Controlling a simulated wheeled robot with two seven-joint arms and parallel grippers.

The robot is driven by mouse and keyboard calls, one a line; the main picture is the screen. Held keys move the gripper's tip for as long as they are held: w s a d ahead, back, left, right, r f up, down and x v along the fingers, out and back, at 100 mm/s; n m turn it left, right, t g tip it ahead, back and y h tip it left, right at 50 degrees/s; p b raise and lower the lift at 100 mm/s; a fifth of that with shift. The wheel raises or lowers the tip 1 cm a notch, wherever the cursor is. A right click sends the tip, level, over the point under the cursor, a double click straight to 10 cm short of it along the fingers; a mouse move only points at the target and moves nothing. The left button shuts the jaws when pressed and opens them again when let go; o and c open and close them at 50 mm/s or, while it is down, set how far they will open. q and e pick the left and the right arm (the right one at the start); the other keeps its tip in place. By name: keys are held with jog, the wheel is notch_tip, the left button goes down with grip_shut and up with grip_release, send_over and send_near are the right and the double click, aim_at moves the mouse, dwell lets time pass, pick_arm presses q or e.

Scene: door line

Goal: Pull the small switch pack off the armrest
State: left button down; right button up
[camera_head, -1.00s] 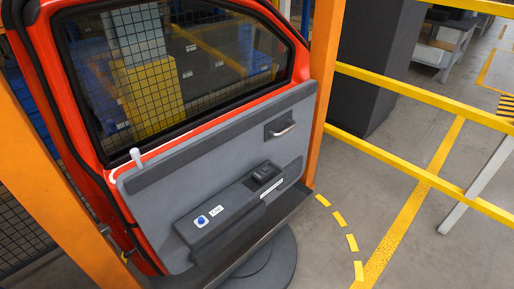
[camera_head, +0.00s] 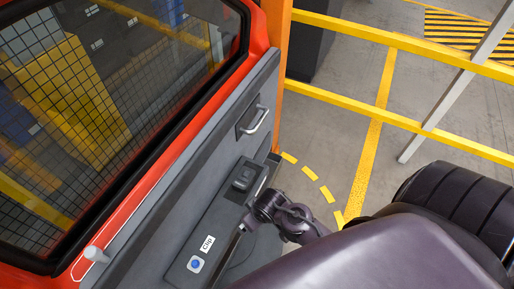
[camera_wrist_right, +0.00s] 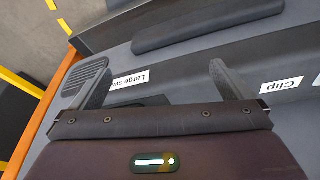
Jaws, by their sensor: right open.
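A small dark switch pack (camera_head: 243,174) sits on the grey armrest (camera_head: 213,218) of the red door in the head view. A white label lies along its outer side. My right gripper (camera_wrist_right: 162,66) is open and empty in the wrist view, its two fingers spread over the armrest. A white label starting "Large sw" (camera_wrist_right: 131,78) shows between the fingers, beside the left one. The pack cannot be made out for certain in the wrist view. In the head view my right arm covers part of the armrest's outer side. My left gripper is not in view.
A blue button (camera_head: 195,264) and a "Clip" label (camera_head: 207,243) are at the armrest's near end. A door handle (camera_head: 254,119) is above the pack. A white lock knob (camera_head: 96,254) stands at the window sill. Yellow rails (camera_head: 400,122) bound the floor at right.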

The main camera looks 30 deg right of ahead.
jog(key=w+r+n+t+p, duration=0.1)
jog(key=w+r+t, duration=0.15)
jog(key=r, duration=0.85)
jog(key=n+y, duration=0.2)
jog(key=y, duration=0.1)
send_near(245, 178)
jog(key=shift+w+a+f+g, duration=0.15)
jog(key=shift+w+f+g, duration=0.1)
jog(key=shift+w+f, duration=0.45)
jog(key=x, duration=0.5)
jog(key=shift+w+a+f, duration=0.2)
jog(key=shift+w+f, duration=0.05)
jog(key=shift+w+a+f+n+p, duration=0.15)
jog(key=shift+w+f+n+p, duration=0.15)
jog(key=shift+f, duration=0.25)
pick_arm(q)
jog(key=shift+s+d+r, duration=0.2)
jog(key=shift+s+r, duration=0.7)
